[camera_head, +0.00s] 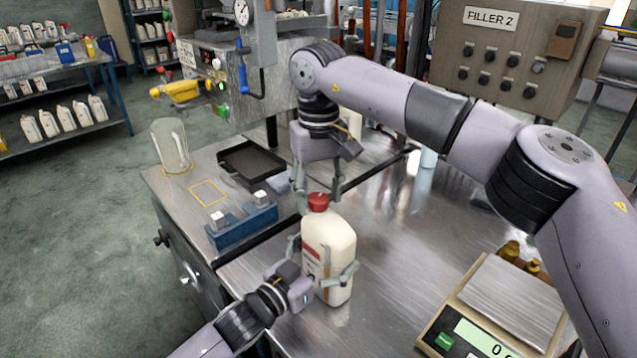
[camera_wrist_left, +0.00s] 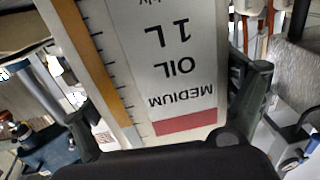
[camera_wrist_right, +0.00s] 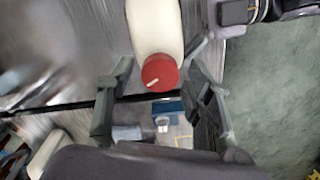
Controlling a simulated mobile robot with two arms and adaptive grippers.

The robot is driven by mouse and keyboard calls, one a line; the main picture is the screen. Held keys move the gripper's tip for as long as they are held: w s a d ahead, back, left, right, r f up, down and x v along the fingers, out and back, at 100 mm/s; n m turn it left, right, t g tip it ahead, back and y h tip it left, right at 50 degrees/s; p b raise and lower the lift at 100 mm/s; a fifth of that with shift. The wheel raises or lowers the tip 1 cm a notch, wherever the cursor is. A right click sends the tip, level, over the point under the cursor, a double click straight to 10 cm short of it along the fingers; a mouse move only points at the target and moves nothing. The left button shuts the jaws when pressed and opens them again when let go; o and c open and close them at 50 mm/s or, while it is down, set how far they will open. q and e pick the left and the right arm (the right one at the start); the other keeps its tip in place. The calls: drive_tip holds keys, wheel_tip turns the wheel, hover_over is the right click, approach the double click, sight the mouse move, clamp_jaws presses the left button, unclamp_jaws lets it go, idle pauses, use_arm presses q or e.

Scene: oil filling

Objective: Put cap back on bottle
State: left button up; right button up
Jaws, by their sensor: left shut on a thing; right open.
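A cream bottle (camera_head: 328,246) labelled medium oil 1 L stands upright on the metal table. A red cap (camera_head: 318,201) sits on top of its neck. My left gripper (camera_head: 324,277) is shut around the bottle's body; the label (camera_wrist_left: 175,60) fills the left wrist view. My right gripper (camera_head: 318,198) points down above the bottle, its fingers open at about the cap's height. In the right wrist view the red cap (camera_wrist_right: 160,72) lies between and just beyond the open fingers, apart from them. I cannot tell whether the cap is fully seated.
A blue block (camera_head: 243,226) with white-topped pieces stands left of the bottle, and a black tray (camera_head: 251,161) lies behind it. A clear jug (camera_head: 171,146) stands at the table's left corner. A scale (camera_head: 497,318) is at front right. Bare table lies between bottle and scale.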

drive_tip(key=shift+c, duration=0.4)
clamp_jaws()
